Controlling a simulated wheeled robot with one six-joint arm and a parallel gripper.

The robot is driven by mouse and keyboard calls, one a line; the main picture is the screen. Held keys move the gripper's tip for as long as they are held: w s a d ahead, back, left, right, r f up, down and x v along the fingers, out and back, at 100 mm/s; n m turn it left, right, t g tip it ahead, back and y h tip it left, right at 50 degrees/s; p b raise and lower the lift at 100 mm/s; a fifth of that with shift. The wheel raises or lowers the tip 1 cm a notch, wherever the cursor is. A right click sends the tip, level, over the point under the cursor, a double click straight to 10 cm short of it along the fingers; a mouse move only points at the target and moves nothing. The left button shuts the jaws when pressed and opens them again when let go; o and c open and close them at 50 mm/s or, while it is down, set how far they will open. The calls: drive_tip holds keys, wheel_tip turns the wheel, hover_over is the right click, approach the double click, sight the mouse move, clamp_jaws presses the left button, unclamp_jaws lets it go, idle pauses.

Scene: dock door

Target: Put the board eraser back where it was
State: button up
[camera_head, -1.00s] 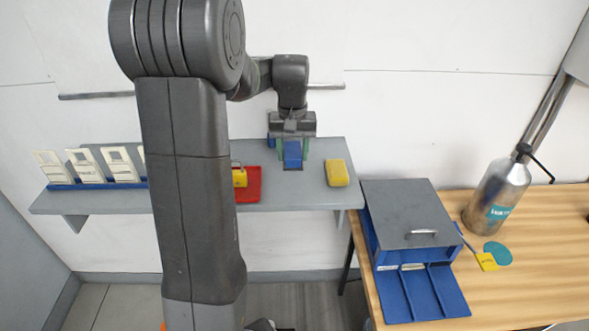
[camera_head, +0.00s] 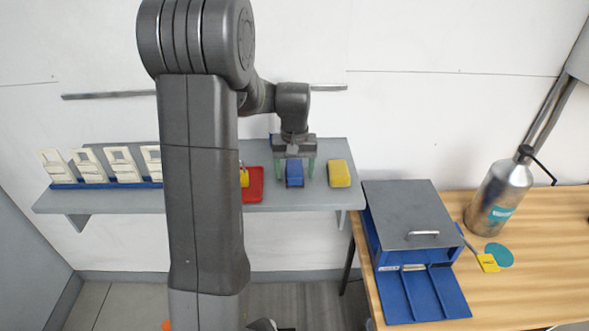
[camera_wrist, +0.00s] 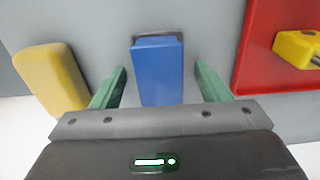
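The board eraser, seemingly the blue block with a dark edge (camera_head: 294,174), is at the grey wall shelf (camera_head: 110,203), between a red tray and a yellow block. My gripper (camera_head: 295,170) is above the shelf, with its green fingers on either side of the blue block. In the wrist view the blue block (camera_wrist: 158,75) lies between the two fingertips (camera_wrist: 162,78), with a clear gap on both sides. The gripper is open and does not grip it. The block's underside is hidden.
The yellow block (camera_head: 339,173) is close on the right. The red tray (camera_head: 254,190) with a yellow item (camera_head: 244,178) is on the left. White holders (camera_head: 122,163) stand further left. A grey-lidded blue box (camera_head: 405,205) and metal bottle (camera_head: 497,198) stand on the wooden table (camera_head: 540,240).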

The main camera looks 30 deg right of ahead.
sight(295, 168)
drive_tip(key=shift+r, duration=0.1)
wheel_tip(295, 168, up, 12)
idle(0.6)
drive_tip(key=shift+r, duration=0.1)
